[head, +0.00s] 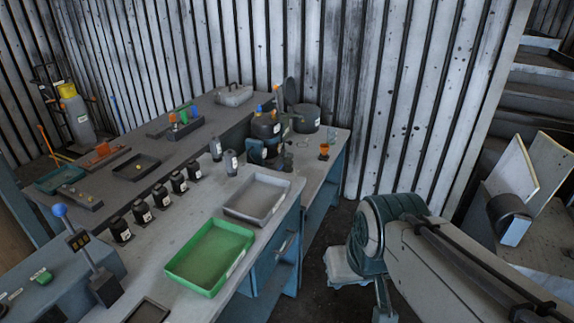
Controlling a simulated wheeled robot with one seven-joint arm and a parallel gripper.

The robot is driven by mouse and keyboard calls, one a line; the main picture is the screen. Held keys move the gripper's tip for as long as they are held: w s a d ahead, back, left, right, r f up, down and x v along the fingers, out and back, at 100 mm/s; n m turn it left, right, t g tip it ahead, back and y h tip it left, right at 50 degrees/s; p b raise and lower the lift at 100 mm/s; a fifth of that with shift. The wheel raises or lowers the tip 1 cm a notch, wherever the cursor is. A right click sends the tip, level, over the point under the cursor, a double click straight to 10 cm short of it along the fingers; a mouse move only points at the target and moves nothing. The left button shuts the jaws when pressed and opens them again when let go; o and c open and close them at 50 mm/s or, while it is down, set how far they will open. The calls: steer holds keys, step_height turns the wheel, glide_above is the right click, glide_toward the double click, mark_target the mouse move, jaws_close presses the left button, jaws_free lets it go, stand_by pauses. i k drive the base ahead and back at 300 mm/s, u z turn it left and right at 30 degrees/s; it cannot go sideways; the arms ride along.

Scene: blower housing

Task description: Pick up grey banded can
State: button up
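Two small grey cans or bottles with pale bands stand together on the bench near the middle of the head view. One is at the back left (216,149) and the other is at the front right (231,163). Both look upright, and I cannot tell which one is the grey banded can. My arm reaches in from the lower right, well to the right of the bench. Its teal joint shows, but I cannot make out any gripper fingers. Nothing is seen touching the cans.
A grey tray (283,193) and a green tray (246,238) lie in front of the cans. A row of dark labelled bottles (161,197) stands to their left. A dark machine (265,128) and a round pot (306,119) stand behind right. A corrugated wall closes the back.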

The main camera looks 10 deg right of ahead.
mark_target(288, 163)
steer(key=z, duration=0.6)
steer(key=i, duration=0.95)
steer(key=z, duration=0.6)
steer(key=i, duration=1.55)
steer(key=u, duration=0.95)
steer(key=i, duration=0.75)
steer(key=u, duration=0.6)
